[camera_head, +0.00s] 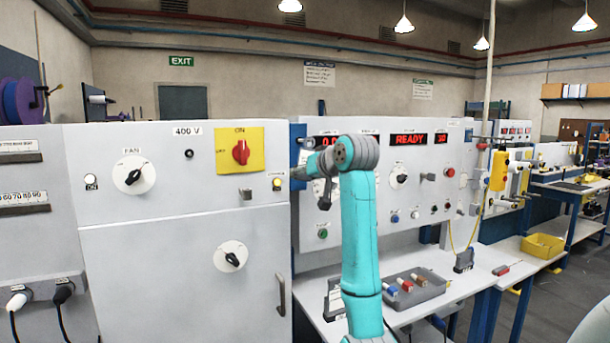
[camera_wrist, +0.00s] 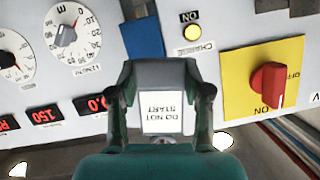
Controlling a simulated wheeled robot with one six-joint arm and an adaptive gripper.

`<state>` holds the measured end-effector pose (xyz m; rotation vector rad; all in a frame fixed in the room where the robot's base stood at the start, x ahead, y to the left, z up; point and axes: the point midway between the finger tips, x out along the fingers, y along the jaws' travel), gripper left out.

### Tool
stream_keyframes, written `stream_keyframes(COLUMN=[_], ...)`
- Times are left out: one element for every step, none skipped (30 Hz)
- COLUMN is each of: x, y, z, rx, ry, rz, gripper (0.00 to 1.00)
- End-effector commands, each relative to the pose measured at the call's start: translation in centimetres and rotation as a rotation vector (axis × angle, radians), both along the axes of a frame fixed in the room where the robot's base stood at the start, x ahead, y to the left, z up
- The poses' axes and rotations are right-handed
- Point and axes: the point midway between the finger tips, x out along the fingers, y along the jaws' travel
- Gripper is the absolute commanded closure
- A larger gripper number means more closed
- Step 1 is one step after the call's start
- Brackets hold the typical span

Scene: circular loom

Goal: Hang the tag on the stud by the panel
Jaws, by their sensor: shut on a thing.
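My gripper (camera_wrist: 163,82) is shut on a white tag (camera_wrist: 162,112) printed DO NOT START, which appears upside down between the fingers in the wrist view. In the head view my gripper (camera_head: 300,172) is at the right edge of the grey cabinet, near the lit yellow button. I cannot make out the tag there. A small grey stud (camera_head: 246,193) stands out from the cabinet below the yellow switch plate, to the left of my gripper. What looks like the same stud (camera_wrist: 272,5) is cut off at the wrist view's top edge. The tag is apart from it.
The yellow plate (camera_head: 255,137) carries a red rotary switch (camera_head: 240,152). The lit button (camera_wrist: 193,32) is close to my gripper. A display panel (camera_head: 450,160) stands to the right, above a bench with a grey tray (camera_head: 430,296). The cabinet's lower door has a handle (camera_head: 281,295).

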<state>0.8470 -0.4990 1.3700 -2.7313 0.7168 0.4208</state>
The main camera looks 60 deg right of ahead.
Motion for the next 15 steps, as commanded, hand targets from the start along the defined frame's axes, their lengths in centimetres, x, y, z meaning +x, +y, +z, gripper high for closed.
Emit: stream_keyframes(x=[0.07, 0.15, 0.27, 0.38, 0.33, 0.32, 0.32, 0.31, 0.31, 0.31, 0.31, 0.31, 0.31, 0.31, 0.3], y=[-0.04, -0.08, -0.16, -0.23, -0.21, -0.2, -0.19, -0.2, -0.19, -0.19, -0.2, -0.19, -0.2, -0.2, -0.19], z=[0.02, 0.02, 0.02, 0.02, 0.02, 0.02, 0.0, -0.01, -0.04, -0.09, -0.12, -0.17, -0.22, -0.26, -0.31], rx=[0.0, 0.0, 0.0, 0.0, 0.0, 0.0, 0.0, 0.0, 0.0, 0.0, 0.0, 0.0, 0.0, 0.0, 0.0], ry=[0.0, 0.0, 0.0, 0.0, 0.0, 0.0, 0.0, 0.0, 0.0, 0.0, 0.0, 0.0, 0.0, 0.0, 0.0], rz=[0.0, 0.0, 0.0, 0.0, 0.0, 0.0, 0.0, 0.0, 0.0, 0.0, 0.0, 0.0, 0.0, 0.0, 0.0], gripper=[0.93, 0.93, 0.93, 0.93, 0.93, 0.93, 0.93, 0.93, 0.93, 0.93, 0.93, 0.93, 0.93, 0.93, 0.93])
